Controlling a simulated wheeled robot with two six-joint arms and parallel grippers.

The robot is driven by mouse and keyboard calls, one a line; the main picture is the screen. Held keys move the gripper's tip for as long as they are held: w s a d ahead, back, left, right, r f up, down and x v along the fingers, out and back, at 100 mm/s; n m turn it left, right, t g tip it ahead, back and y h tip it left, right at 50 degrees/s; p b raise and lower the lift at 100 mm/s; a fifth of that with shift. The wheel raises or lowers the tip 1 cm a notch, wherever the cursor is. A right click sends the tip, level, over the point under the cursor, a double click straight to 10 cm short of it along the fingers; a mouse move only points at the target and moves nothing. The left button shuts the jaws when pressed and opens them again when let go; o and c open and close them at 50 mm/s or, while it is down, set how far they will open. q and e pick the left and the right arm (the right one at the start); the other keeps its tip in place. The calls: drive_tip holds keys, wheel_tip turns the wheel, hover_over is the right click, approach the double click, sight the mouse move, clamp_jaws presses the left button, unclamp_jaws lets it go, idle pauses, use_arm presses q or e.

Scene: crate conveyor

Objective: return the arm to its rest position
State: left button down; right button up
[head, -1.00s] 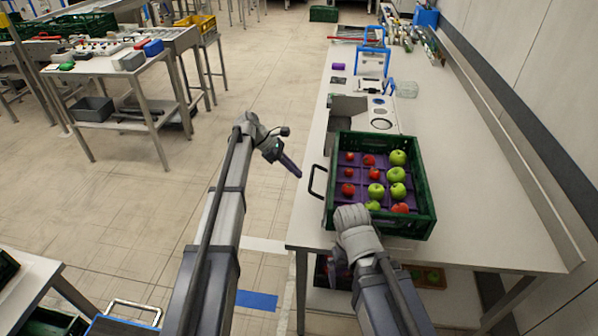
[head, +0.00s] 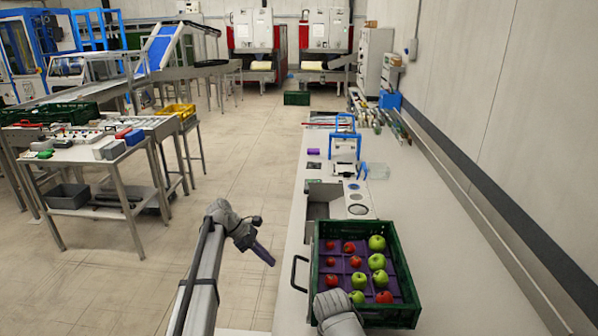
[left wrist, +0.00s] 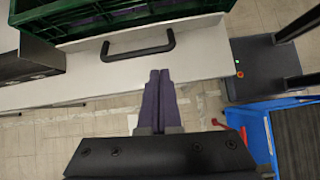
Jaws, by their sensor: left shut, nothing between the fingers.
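My left gripper (head: 264,255) hangs in the air to the left of the long white table in the head view, with its purple fingers together and empty. It also shows in the left wrist view (left wrist: 159,78), fingers closed, pointing toward the table edge and a black handle (left wrist: 138,48). My right arm comes in at the bottom of the head view. Its wrist covers the near left corner of the green crate (head: 408,290), and its fingers are hidden.
The crate holds red and green apples on a purple divided insert. It stands on the white table (head: 440,240). A side table (head: 80,155) with parts stands at the left. Open floor (head: 160,270) lies between them. A blue object (left wrist: 258,130) shows low right in the left wrist view.

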use_arm(q)
drive_tip(key=s+d+f+m+y, duration=0.1)
drive_tip(key=s+d+m+y, duration=0.1)
drive_tip(key=s+m, duration=0.5)
drive_tip(key=s+d+f+m+y, duration=0.2)
drive_tip(key=s+m, duration=0.5)
drive_tip(key=s, duration=0.6)
drive_tip(key=s+d+f+m+y, duration=0.2)
drive_tip(key=s+d+m+y, duration=0.2)
drive_tip(key=s, duration=0.7)
drive_tip(key=m+y, duration=0.1)
drive_tip(key=m, duration=0.1)
drive_tip(key=shift+d+f+m+b, duration=0.2)
drive_tip(key=shift+d+m+b, duration=0.05)
drive_tip(key=shift+m+b, duration=0.15)
